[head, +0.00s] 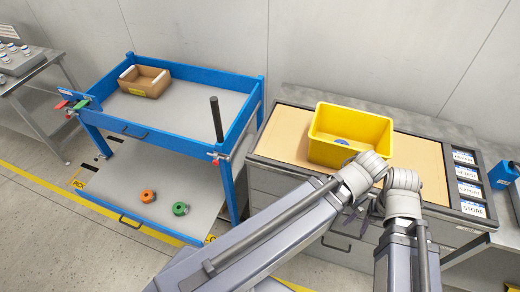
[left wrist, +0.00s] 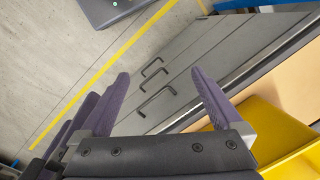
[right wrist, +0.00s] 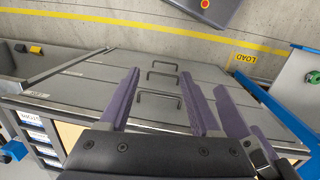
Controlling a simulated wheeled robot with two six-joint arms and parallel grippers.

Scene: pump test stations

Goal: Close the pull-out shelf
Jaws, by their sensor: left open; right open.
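The pull-out shelf (head: 112,208) is the low grey board of the blue rack (head: 171,82). Part of the shelf (right wrist: 297,75) shows at the right of the right wrist view. My right gripper (right wrist: 161,74) is open and empty over the grey cabinet front, to the right of the rack. My left gripper (left wrist: 162,78) is open and empty beside it. Arm links mostly hide both grippers in the head view.
A grey drawer cabinet (head: 282,180) bears a yellow bin (head: 350,125) on its tan top. Bare floor (head: 50,230) lies in front of the shelf.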

